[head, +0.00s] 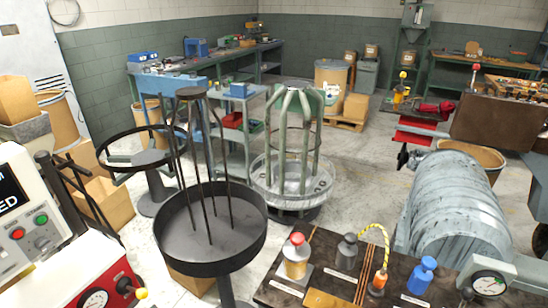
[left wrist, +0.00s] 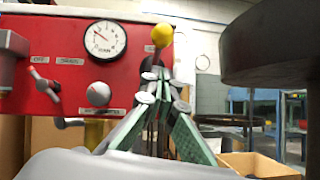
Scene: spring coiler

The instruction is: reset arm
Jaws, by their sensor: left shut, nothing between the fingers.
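A lever with a yellow ball knob (left wrist: 162,35) stands at the right edge of a red panel (left wrist: 60,55) in the left wrist view. The knob also shows at the bottom left of the head view (head: 141,293). My left gripper (left wrist: 163,75) is shut and empty, with green pads on its fingers. Its fingertips appear just below the knob and overlap the dark lever shaft. I cannot tell whether they touch it. My left gripper does not show in the head view. My right gripper is in neither view.
The red panel carries a round gauge (left wrist: 103,40) and small valve handles. In the head view, a wide black pan (head: 210,262) stands right of the red box (head: 70,285). A dark table (head: 335,268) with bottles is at the front.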

